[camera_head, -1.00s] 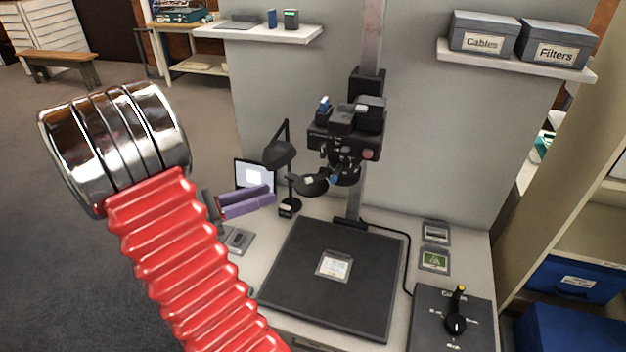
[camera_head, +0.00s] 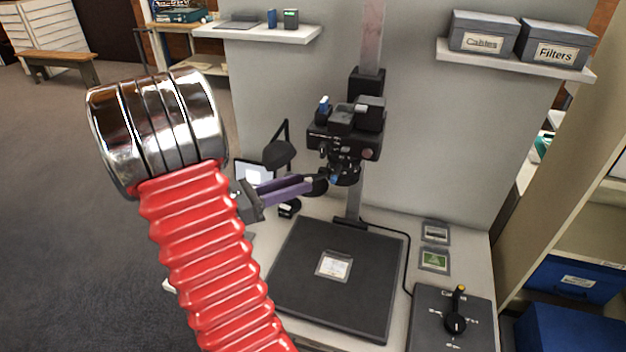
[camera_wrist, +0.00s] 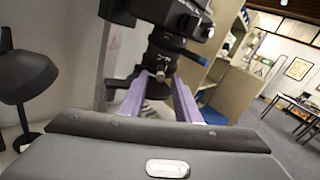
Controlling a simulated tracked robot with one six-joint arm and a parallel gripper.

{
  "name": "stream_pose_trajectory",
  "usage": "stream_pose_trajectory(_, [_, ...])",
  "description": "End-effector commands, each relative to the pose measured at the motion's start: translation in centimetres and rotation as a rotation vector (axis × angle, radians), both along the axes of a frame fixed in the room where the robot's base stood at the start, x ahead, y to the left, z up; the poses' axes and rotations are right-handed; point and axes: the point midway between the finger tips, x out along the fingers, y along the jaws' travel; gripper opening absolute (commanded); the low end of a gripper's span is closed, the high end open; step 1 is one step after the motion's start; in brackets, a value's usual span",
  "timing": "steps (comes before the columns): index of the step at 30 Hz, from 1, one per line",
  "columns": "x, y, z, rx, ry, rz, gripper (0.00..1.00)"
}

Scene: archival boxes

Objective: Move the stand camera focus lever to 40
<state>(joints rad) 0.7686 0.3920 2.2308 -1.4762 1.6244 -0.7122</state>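The stand camera (camera_head: 346,128) is a black body mounted on a tall column, with its lens (camera_head: 343,167) facing down. A small blue part (camera_head: 335,180) shows low on the lens, probably the focus lever. In the wrist view the lens (camera_wrist: 172,52) is straight ahead, with a small pale knob (camera_wrist: 160,76) below it, between the fingertips in the picture. My gripper (camera_head: 312,184) has purple fingers and is just left of the lens. In the wrist view my gripper (camera_wrist: 158,84) is open, fingers apart. Contact cannot be told. Scale numbers are not readable.
A dark desk lamp (camera_head: 279,153) stands behind my gripper, and a lit screen (camera_head: 250,173) is at its left. The black baseboard (camera_head: 300,282) below holds a small framed slide (camera_head: 334,266).

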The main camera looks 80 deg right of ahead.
Motion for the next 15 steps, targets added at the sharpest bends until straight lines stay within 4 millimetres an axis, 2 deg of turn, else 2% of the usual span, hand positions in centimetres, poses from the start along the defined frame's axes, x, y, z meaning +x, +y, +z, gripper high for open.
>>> stream_pose_trajectory(9, [-3.1, -2.5, 0.0, 0.0, 0.001, -0.004, 0.29])
stream_pose_trajectory(15, [-3.8, -3.1, 0.0, 0.0, 0.0, -0.001, 0.29])
